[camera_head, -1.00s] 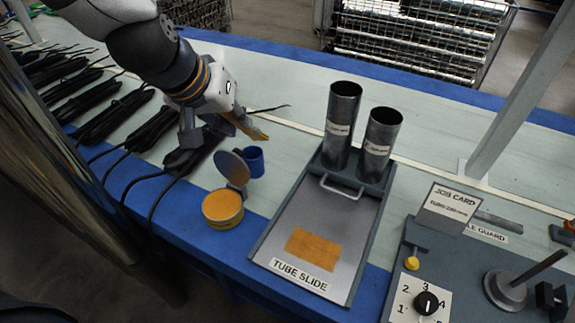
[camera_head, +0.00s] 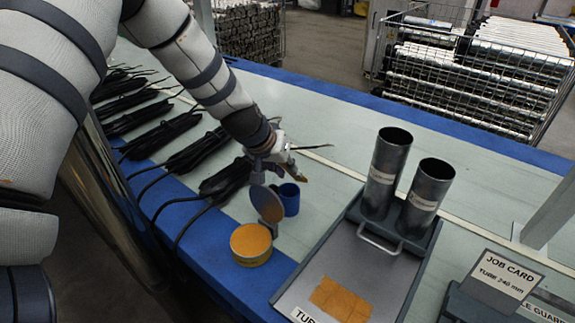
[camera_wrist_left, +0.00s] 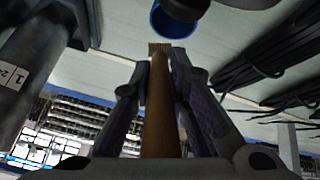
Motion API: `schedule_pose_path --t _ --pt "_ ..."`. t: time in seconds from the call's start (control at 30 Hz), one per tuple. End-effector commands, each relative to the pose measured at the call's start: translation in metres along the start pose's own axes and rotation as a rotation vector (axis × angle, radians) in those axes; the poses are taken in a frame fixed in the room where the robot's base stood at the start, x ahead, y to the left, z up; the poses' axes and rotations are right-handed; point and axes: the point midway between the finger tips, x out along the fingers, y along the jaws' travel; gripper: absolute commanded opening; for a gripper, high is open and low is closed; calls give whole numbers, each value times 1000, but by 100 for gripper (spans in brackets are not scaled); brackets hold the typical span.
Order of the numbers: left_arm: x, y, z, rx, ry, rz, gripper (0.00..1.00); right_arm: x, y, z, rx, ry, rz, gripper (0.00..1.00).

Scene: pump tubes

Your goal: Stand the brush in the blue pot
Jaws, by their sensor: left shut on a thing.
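The blue pot (camera_head: 291,199) stands on the bench behind the upright grey lid of an orange tin. It also shows at the top of the left wrist view (camera_wrist_left: 171,22), open-mouthed. My left gripper (camera_head: 285,168) is just above and behind the pot in the head view. It is shut on the brush (camera_wrist_left: 160,115), which has a tan wooden handle and points toward the pot in the wrist view. The brush's end (camera_wrist_left: 159,47) looks just short of the pot's rim there; the height gap is hard to tell. My right gripper is out of view.
The orange tin (camera_head: 251,243) with its raised lid (camera_head: 267,204) is close in front of the pot. Black cable bundles (camera_head: 160,134) lie to the left. The tube slide (camera_head: 350,262) with two upright metal tubes (camera_head: 387,172) stands to the right. Bench behind the pot is mostly clear.

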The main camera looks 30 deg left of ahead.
Motion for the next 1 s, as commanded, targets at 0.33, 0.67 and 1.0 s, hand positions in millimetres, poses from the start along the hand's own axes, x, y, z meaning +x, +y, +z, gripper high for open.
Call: schedule_pose_path --t 0.33,0.67,1.0 --pt "4 -1 2 -1 3 0 0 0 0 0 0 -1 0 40" --pt "7 -2 4 1 4 1 36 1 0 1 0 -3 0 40" --pt "3 0 1 1 7 1 36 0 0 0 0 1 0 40"
